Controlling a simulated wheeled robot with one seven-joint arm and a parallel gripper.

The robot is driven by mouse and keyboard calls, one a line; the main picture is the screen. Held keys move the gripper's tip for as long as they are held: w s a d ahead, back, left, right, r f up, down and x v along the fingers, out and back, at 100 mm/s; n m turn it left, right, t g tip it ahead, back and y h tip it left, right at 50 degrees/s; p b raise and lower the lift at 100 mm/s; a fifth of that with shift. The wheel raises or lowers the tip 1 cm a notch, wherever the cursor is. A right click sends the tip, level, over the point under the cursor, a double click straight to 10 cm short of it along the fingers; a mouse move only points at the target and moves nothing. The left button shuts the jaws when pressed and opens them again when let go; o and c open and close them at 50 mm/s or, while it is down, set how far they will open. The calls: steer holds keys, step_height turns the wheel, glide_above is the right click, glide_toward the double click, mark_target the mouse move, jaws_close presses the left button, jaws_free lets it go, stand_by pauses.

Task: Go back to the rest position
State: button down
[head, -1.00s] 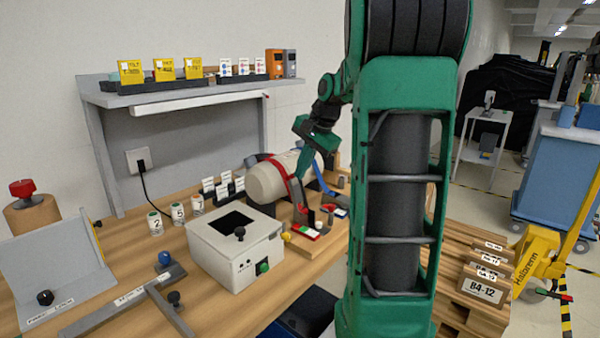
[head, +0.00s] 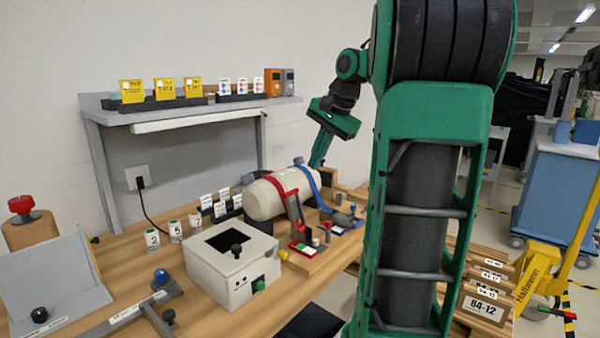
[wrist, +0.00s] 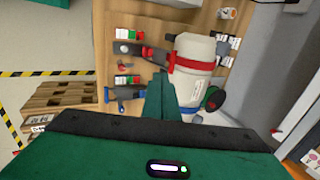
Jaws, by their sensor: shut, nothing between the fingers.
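The gripper is apart from the cylinder and straps. My green arm column covers the bench's right end in the head view.
A white box (head: 222,275) with a dark opening stands at the bench front. A grey shelf (head: 200,113) holds yellow cards and small boxes. Stacked pallets with cartons (head: 487,304), a yellow pallet truck (head: 535,270) and a blue cart (head: 555,195) stand to the right. Open air surrounds the gripper.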

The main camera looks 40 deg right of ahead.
steer(key=shift+r, duration=0.15)
steer(key=s+a+f+n+g, duration=0.2)
steer(key=s+a+f+n, duration=0.3)
steer(key=s+a+f, duration=0.3)
steer(key=s+a+f+n+g, duration=0.3)
steer(key=s+a+f+n, duration=0.2)
steer(key=s+a+f, duration=0.4)
steer(key=s+f, duration=0.4)
steer(key=s, duration=0.2)
steer(key=shift+s+a, duration=0.2)
steer(key=shift+w+f+h, duration=0.25)
steer(key=shift+w+h, duration=0.05)
steer(key=shift+w, duration=0.35)
